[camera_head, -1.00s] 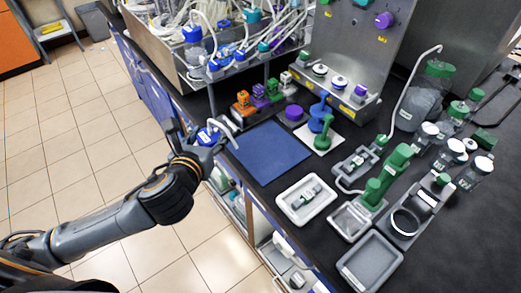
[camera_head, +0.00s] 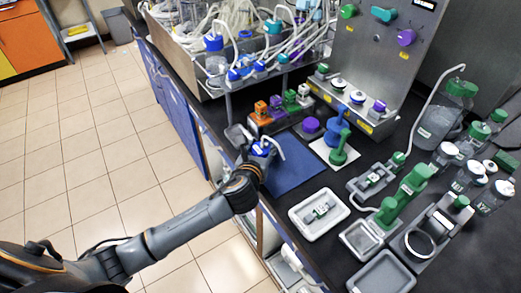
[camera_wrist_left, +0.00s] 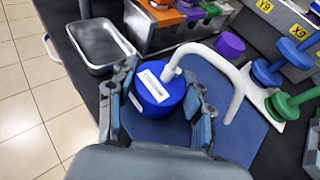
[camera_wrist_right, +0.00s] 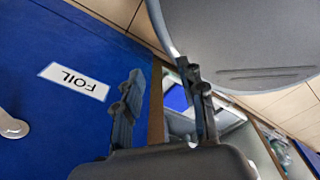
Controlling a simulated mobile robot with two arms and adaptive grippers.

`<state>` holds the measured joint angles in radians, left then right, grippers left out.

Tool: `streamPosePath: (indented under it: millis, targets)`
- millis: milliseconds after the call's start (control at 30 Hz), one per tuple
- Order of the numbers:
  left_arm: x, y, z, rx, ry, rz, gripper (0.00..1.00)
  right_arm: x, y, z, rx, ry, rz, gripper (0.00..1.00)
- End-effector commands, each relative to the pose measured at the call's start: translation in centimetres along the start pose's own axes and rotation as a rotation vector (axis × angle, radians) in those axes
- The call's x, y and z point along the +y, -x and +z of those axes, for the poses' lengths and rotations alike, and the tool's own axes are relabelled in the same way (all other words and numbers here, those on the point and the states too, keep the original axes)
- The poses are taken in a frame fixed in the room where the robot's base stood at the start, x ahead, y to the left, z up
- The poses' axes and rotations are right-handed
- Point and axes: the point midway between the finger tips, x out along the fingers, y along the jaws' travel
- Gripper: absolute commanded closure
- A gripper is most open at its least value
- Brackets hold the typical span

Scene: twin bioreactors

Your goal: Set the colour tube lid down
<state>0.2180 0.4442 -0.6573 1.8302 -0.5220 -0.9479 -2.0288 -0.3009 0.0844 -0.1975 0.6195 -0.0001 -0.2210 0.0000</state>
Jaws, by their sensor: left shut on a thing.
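The colour tube lid (camera_wrist_left: 160,92) is a round blue cap with a white label and a bent white tube rising from it. My left gripper (camera_head: 258,153) is shut on it. In the left wrist view the fingers of my left gripper (camera_wrist_left: 161,95) stand on either side of the cap. The lid is over the blue mat (camera_head: 297,172), near its left edge; I cannot tell whether it touches the mat. The mat also shows in the left wrist view (camera_wrist_left: 240,138). My right gripper (camera_wrist_right: 162,100) shows only in its own wrist view, open and empty, beside a blue FOIL cabinet front.
A grey tray (camera_wrist_left: 97,45) lies left of the mat. A rack of orange, purple and green parts (camera_head: 275,116) stands behind it. A purple cap (camera_head: 311,125) and a white plate (camera_head: 325,153) with blue and green pieces are close by. The mat's right part is clear.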

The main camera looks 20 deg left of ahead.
Motion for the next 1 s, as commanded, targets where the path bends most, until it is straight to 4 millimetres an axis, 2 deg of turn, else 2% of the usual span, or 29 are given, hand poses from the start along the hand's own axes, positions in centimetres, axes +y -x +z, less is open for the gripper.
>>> streamPosePath:
  millis: [400, 433, 500, 533, 900, 1000]
  targets:
    - [0.0, -0.2, -0.7, -0.001, -0.001, 0.0, 0.73, -0.6, -0.1, -0.1, 0.002, -0.001, -0.006, 0.6]
    - [0.0, -0.2, -0.6, -0.001, 0.0, 0.0, 0.43, -0.6, 0.0, -0.1, 0.003, -0.001, -0.007, 0.6]
    - [0.0, -0.2, -0.6, -0.001, 0.0, 0.0, 0.29, -0.7, 0.0, -0.2, 0.003, -0.001, -0.009, 0.6]
    - [0.0, -0.2, -0.6, -0.001, 0.0, 0.0, 0.27, -0.8, 0.0, -0.2, 0.003, -0.001, -0.009, 0.6]
    - [0.0, -0.1, -0.2, -0.002, 0.0, 0.0, 0.27, -0.8, 0.0, -0.2, 0.004, 0.0, -0.009, 0.6]
    - [0.0, 0.9, -0.3, -0.001, -0.001, -0.001, 0.27, -0.7, 0.0, -0.2, 0.004, 0.001, -0.009, 0.6]
